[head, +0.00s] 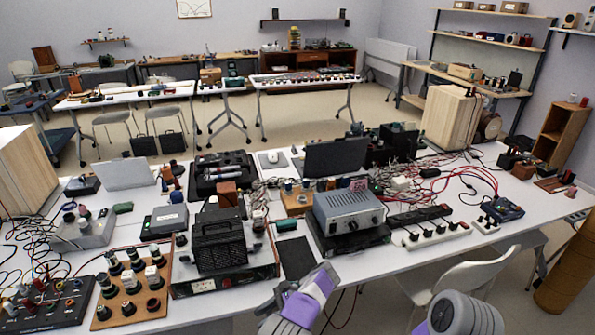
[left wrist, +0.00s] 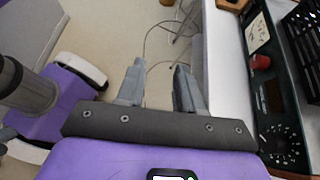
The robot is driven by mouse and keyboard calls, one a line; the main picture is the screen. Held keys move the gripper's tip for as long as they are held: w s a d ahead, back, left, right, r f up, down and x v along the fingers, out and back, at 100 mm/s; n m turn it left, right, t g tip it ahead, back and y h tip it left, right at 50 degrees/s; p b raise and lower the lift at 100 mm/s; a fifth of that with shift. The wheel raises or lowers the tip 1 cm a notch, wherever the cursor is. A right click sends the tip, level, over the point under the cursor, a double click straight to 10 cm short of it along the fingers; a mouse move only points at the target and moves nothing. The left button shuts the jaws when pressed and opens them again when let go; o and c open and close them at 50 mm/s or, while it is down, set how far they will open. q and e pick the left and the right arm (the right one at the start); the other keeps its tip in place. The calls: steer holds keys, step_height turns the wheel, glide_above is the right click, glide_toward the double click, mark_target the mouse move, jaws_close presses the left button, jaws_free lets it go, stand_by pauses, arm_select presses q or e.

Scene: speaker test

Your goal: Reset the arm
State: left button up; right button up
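My left gripper (head: 312,285) shows as a purple and grey shape at the bottom middle of the head view, by the front edge of the white table (head: 375,262). In the left wrist view, its two grey fingers (left wrist: 159,70) stand apart with nothing between them. They point over the floor beside the table edge. A grey and purple part of my right arm shows at the bottom right of the head view; its gripper is out of view.
A grey power supply (head: 347,212), a black caged unit (head: 218,240) and a white power strip (head: 437,235) stand near the table's front edge. Cables cover much of the table. A white chair (head: 485,276) stands in front at the right.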

arm_select(q)
steer(key=s+a+f+n+h, duration=0.2)
steer(key=s+f+h, duration=0.3)
steer(key=f, duration=0.4)
steer(key=s+a+f+n+h, duration=0.35)
steer(key=s+f, duration=0.25)
steer(key=f, duration=0.4)
steer(key=s+d+r+n+t+h, duration=0.1)
steer(key=s+d+n+t+h, duration=0.1)
steer(key=s+n, duration=0.4)
steer(key=s+d+r+n+t+h, duration=0.2)
steer(key=s+n+h, duration=0.3)
steer(key=s, duration=0.3)
steer(key=shift+d+n+t, duration=0.3)
steer(key=shift+d+n, duration=0.05)
steer(key=shift+d, duration=0.15)
